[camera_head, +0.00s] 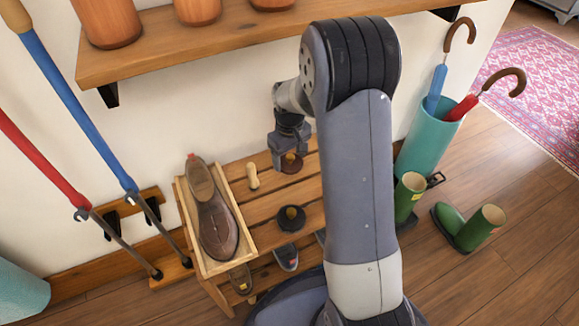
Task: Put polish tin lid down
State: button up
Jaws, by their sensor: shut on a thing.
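My gripper (289,155) points down over the back of the slatted wooden rack (265,205). It is shut on a small round dark-brown piece, which appears to be the polish tin lid (291,164). The lid is at or just above the slats; I cannot tell whether it touches them. A round black tin (291,218) sits on the slats nearer to me, apart from my gripper. My arm covers the right part of the rack.
A small pale wooden knobbed piece (252,177) stands left of my gripper. A wooden tray with a brown shoe (216,228) lies farther left. A wall shelf (230,45) hangs above. Green boots (475,228) and a teal umbrella stand (424,145) are at right.

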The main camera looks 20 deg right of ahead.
aim_at(290, 162)
notch_tip(290, 162, down, 3)
jog(key=shift+f+b, duration=0.2)
jog(key=shift+b, duration=0.25)
jog(key=shift+f, duration=0.2)
jog(key=o, duration=0.9)
jog(key=shift+o, duration=0.2)
jog(key=shift+r, duration=0.1)
notch_tip(290, 162, up, 8)
jog(key=p, duration=0.3)
jog(key=shift+s, duration=0.15)
